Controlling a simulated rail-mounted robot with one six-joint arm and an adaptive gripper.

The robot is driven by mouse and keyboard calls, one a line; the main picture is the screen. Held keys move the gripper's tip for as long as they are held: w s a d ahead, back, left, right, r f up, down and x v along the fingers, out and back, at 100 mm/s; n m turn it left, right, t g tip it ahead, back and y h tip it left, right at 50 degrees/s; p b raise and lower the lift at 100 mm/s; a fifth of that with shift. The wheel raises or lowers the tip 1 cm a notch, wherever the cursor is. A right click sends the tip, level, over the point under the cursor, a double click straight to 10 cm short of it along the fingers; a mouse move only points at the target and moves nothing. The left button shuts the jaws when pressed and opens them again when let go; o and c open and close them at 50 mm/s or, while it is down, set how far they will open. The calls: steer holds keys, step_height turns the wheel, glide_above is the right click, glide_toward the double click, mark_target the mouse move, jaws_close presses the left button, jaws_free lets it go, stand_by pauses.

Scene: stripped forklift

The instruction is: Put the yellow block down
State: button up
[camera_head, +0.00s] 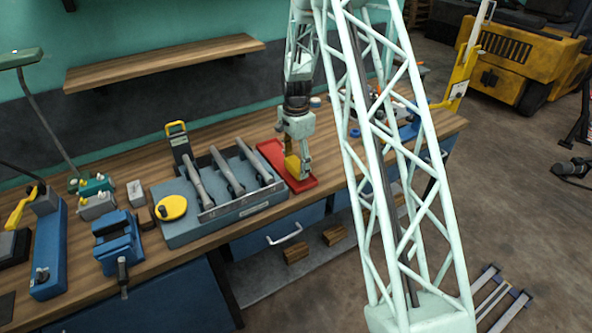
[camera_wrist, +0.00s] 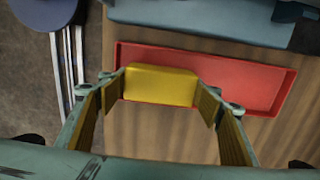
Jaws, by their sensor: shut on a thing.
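My gripper (camera_wrist: 160,95) is shut on the yellow block (camera_wrist: 162,84), with one finger on each side of it in the wrist view. In the head view the yellow block (camera_head: 292,168) is under my gripper (camera_head: 297,160), partly hidden by the fingers. The block is over the red tray (camera_head: 305,183), which lies on the wooden workbench. In the wrist view the red tray (camera_wrist: 240,82) stretches behind the block and to its right. Whether the block touches the tray floor I cannot tell.
Left of the tray stands a blue-grey tool holder (camera_head: 215,219) with several grey tools. A blue vise (camera_head: 118,245) and a yellow round item (camera_head: 171,207) are farther left. A wooden shelf (camera_head: 165,62) is on the wall. Small items crowd the bench right of the tray.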

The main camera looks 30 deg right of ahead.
mark_target(296, 163)
steer(key=shift+f, duration=1.2)
steer(key=shift+f, duration=0.2)
steer(key=o, duration=1.2)
steer(key=shift+r, duration=0.2)
steer(key=shift+r, duration=5.9)
steer(key=shift+r, duration=0.1)
